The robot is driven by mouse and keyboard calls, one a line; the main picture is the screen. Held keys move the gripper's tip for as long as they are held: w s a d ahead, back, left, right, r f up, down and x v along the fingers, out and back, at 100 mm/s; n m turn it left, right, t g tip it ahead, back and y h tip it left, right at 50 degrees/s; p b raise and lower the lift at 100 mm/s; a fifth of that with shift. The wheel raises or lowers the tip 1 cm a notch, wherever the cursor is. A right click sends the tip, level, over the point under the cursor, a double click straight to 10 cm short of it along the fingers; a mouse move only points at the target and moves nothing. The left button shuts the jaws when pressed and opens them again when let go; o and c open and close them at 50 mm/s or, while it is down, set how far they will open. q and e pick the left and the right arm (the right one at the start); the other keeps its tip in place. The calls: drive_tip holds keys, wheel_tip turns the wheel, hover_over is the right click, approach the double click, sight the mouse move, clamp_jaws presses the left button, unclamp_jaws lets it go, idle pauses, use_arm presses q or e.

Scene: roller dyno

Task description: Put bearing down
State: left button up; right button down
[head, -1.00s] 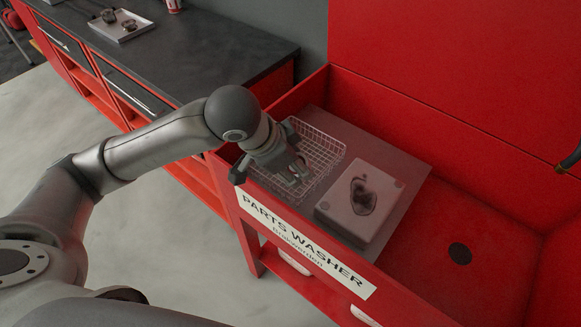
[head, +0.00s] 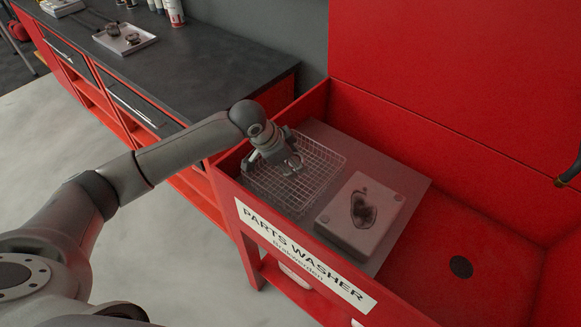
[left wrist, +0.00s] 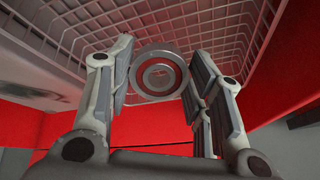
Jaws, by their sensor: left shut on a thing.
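The bearing (left wrist: 158,76) is a round grey metal ring between my left gripper's two fingers in the left wrist view. My left gripper (head: 291,164) is shut on it. In the head view the gripper is over the wire basket (head: 322,157) in the red parts washer, and the bearing is hard to make out there. The basket's wire mesh (left wrist: 70,35) fills the upper part of the left wrist view, beyond the bearing. I cannot tell whether the bearing touches the mesh. My right gripper is not in view.
A pale block (head: 345,232) with a dark wet patch on top sits beside the basket on a grey shelf (head: 412,185). The washer's red front wall (head: 225,180) is under my arm. A dark workbench (head: 225,65) holds a tray (head: 124,40) with small parts.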

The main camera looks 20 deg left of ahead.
use_arm(q)
wheel_tip(320, 180, down, 3)
drive_tip(key=shift+w+f+p, duration=0.15)
drive_tip(key=shift+f+p, duration=0.05)
drive_tip(key=shift+p, duration=0.15)
drive_tip(key=shift+f, duration=0.15)
drive_tip(key=shift+s+a+f, duration=0.1)
drive_tip(key=shift+s+f, duration=0.2)
drive_tip(key=shift+f, duration=0.15)
drive_tip(key=o, duration=0.7)
drive_tip(key=shift+f, duration=0.1)
drive_tip(key=o, duration=0.4)
drive_tip(key=shift+w+f, duration=0.15)
drive_tip(key=shift+f, duration=0.1)
drive_tip(key=shift+r, duration=0.2)
